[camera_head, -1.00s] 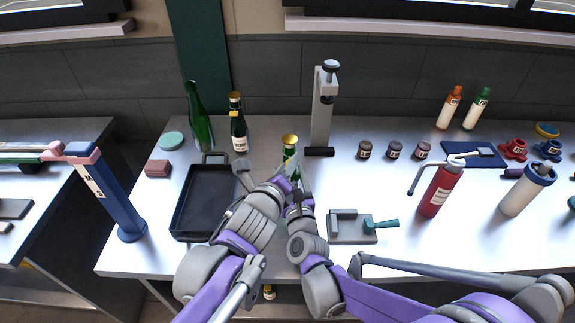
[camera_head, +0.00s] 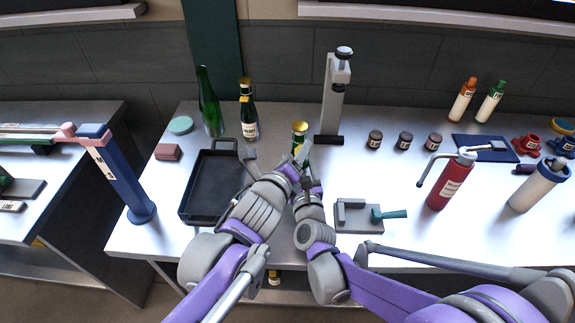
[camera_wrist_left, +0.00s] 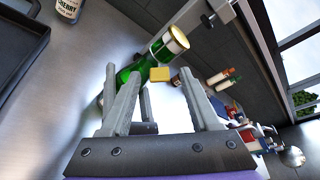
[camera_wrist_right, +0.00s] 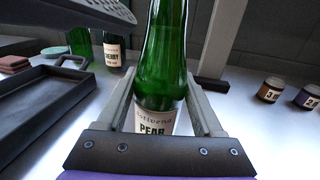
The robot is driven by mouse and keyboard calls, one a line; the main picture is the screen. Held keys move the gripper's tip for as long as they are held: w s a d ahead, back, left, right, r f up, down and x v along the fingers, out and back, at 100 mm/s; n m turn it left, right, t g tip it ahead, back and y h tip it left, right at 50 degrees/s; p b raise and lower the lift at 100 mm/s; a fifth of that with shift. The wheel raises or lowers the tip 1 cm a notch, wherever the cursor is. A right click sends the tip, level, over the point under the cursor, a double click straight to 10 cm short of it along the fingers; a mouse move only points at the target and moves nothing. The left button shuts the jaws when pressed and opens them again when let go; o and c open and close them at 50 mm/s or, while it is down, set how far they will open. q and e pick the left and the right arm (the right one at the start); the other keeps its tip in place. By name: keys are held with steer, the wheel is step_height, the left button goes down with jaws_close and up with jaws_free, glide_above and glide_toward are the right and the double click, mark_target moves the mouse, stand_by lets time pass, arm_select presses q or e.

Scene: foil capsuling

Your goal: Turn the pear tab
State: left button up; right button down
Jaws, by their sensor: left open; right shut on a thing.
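The pear bottle (camera_wrist_right: 162,65) is green glass with a white label reading PEAR and stands upright on the bench. My right gripper (camera_wrist_right: 162,100) is shut on the bottle's body. The bottle's gold-topped capsule (camera_head: 299,127) stands above both grippers in the head view. In the head view my left gripper (camera_head: 298,160) partly hides the bottle.
A black tray (camera_head: 214,182) and a cherry bottle (camera_head: 248,118) are to the left. A grey stand (camera_head: 333,95) is close behind right. A grey block with a green handle (camera_head: 358,217) lies right of the grippers. A red bottle (camera_head: 452,185) stands farther right.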

arm_select(q)
steer(key=v, duration=1.1)
steer(key=shift+s, duration=0.1)
steer(key=shift+c, duration=0.3)
steer(key=shift+a, duration=0.15)
steer(key=shift+c, duration=1.3)
steer(key=w+a+n+g+y, duration=0.1)
steer(key=w+a+n, duration=0.1)
steer(key=n, duration=0.1)
steer(key=w+a+n+g+y, duration=0.1)
steer(key=w+a+n, duration=0.1)
steer(key=n, duration=0.1)
steer(key=w+a+n+g+y, duration=0.1)
steer(key=w+a+n, duration=0.1)
steer(key=w+n, duration=0.1)
steer(key=shift+r+y, duration=0.25)
steer(key=shift+y, duration=0.15)
jaws_close()
steer(key=n+g+h, duration=0.9)
steer(key=n+g, duration=0.2)
steer(key=n, duration=1)
glide_toward(296, 151)
steer(key=x, duration=0.7)
steer(key=shift+w+a, duration=0.1)
steer(key=shift+w, duration=0.05)
